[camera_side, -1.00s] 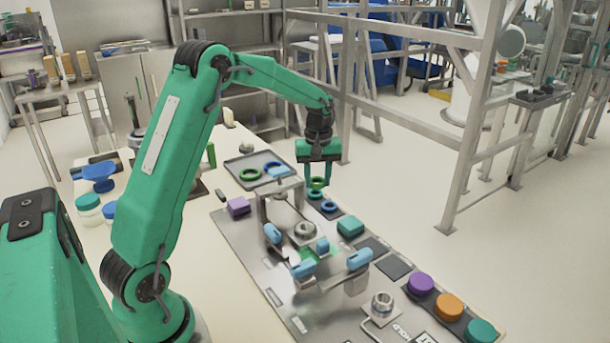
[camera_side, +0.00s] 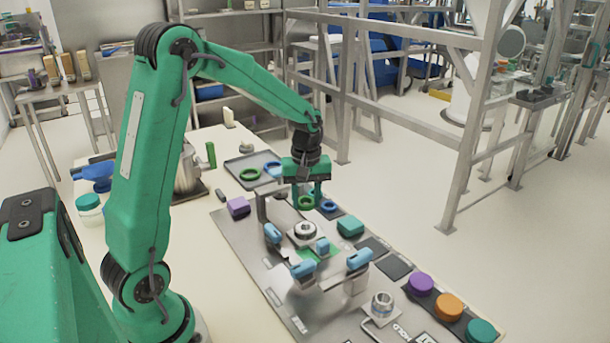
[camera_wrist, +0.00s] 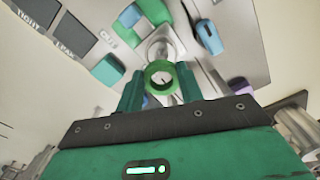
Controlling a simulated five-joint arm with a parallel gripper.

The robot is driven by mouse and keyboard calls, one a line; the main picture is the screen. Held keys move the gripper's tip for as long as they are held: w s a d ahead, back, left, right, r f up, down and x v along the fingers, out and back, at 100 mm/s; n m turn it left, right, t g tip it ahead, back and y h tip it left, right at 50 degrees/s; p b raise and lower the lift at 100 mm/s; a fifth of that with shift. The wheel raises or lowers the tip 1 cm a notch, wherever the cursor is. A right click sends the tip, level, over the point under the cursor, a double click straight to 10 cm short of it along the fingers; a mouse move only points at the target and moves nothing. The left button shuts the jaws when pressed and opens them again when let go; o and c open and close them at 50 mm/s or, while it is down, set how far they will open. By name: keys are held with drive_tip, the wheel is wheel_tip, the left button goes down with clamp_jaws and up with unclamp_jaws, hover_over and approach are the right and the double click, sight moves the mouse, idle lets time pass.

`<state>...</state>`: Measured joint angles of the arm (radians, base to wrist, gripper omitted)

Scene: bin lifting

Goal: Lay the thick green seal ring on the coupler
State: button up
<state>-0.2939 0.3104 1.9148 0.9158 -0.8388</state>
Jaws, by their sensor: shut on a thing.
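My gripper (camera_side: 306,199) is shut on a thick green seal ring (camera_side: 306,203). In the wrist view the ring (camera_wrist: 159,78) sits between the two fingertips (camera_wrist: 160,88), its hole facing the camera. The metal coupler (camera_side: 305,231) stands in the fixture among the light-blue clamps, just in front of and below my gripper in the side view. The ring is apart from it, above and behind. In the wrist view the coupler (camera_wrist: 161,46) shows beyond the ring and is partly hidden by it.
A grey tray (camera_side: 238,181) holds another green ring (camera_side: 249,175) and a blue ring (camera_side: 272,168). Another blue ring (camera_side: 328,205) lies near my gripper. Light-blue clamps (camera_side: 303,269) and a metal bracket (camera_side: 263,205) crowd the coupler. A second metal fitting (camera_side: 381,304) stands nearer the camera.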

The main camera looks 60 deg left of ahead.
sight(306, 226)
drive_tip(key=shift+f, duration=2.25)
drive_tip(key=shift+f, duration=1.05)
idle(1.5)
drive_tip(key=o, duration=1.5)
drive_tip(key=shift+r, duration=0.2)
drive_tip(key=shift+r, duration=3.8)
